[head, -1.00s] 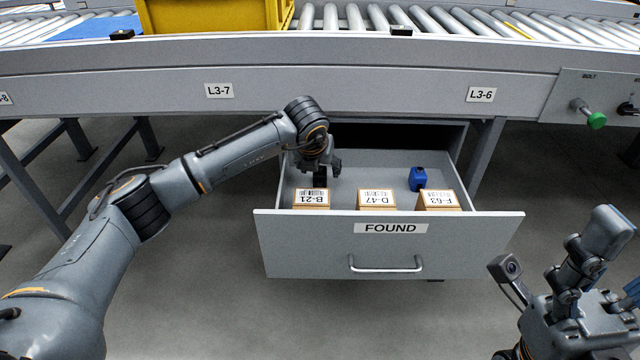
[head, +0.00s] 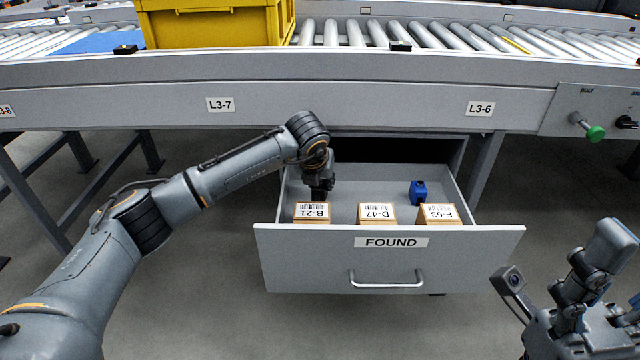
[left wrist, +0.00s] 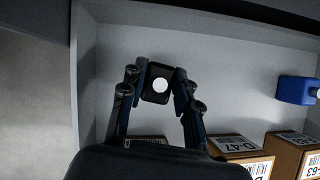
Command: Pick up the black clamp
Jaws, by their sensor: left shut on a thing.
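The black clamp (left wrist: 156,90) is a small dark block with a white round spot in the left wrist view. It sits between the fingertips of my left gripper (left wrist: 158,82), which is shut on it. In the head view my left gripper (head: 318,188) points down into the left part of the open grey drawer (head: 390,262), behind the box marked B-21. The clamp is mostly hidden there by the gripper. My right gripper (head: 590,275) is at the lower right, away from the drawer; its finger opening is unclear.
Boxes B-21 (head: 312,212), D-47 (head: 376,214) and F-63 (head: 438,214) stand along the drawer front. A blue object (head: 418,192) lies behind F-63. The conveyor frame (head: 340,95) overhangs the drawer's back. A yellow crate (head: 215,22) stands on the conveyor.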

